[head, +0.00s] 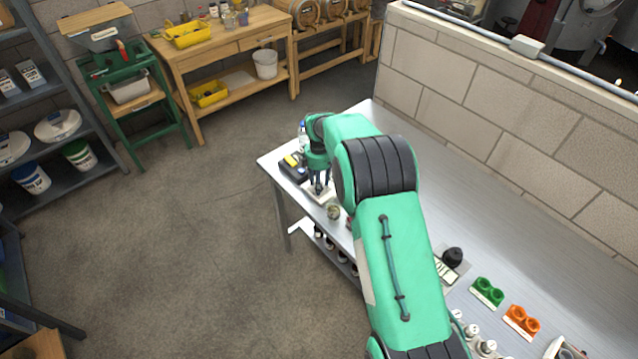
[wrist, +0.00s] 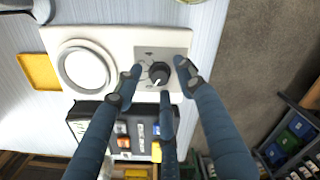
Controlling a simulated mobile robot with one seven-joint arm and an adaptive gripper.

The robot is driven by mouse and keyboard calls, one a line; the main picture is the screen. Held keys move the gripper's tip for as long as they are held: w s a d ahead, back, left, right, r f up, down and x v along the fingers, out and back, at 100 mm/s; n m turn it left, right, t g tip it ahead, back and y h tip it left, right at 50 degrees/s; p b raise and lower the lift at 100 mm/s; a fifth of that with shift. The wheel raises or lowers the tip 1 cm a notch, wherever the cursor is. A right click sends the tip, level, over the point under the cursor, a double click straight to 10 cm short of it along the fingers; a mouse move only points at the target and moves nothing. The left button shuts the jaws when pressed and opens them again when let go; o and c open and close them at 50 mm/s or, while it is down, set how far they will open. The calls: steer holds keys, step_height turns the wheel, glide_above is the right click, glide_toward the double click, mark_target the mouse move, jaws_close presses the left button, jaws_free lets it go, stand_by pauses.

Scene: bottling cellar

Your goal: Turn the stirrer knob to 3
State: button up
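The stirrer is a flat white device (wrist: 118,42) with a round pale plate (wrist: 82,68) and a grey panel in the wrist view. Its black knob (wrist: 158,73) sits on that panel and has a pale pointer mark. The scale around it is too small to read. In the head view the white stirrer (head: 322,197) lies at the bench's far left end, with its knob hidden under my gripper (head: 318,187). In the wrist view the fingers of my gripper (wrist: 158,77) are spread around the knob, with gaps visible. I cannot tell whether any finger touches it.
A black device with yellow (head: 293,168) stands close beside the stirrer. A small jar (head: 333,212) stands near the bench's front edge. A bottle (head: 303,132) stands behind my wrist. Green (head: 487,291) and orange (head: 522,321) holders are farther right. A block wall (head: 480,90) borders the bench.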

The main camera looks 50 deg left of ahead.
steer(key=shift+c, duration=0.5)
jaws_close()
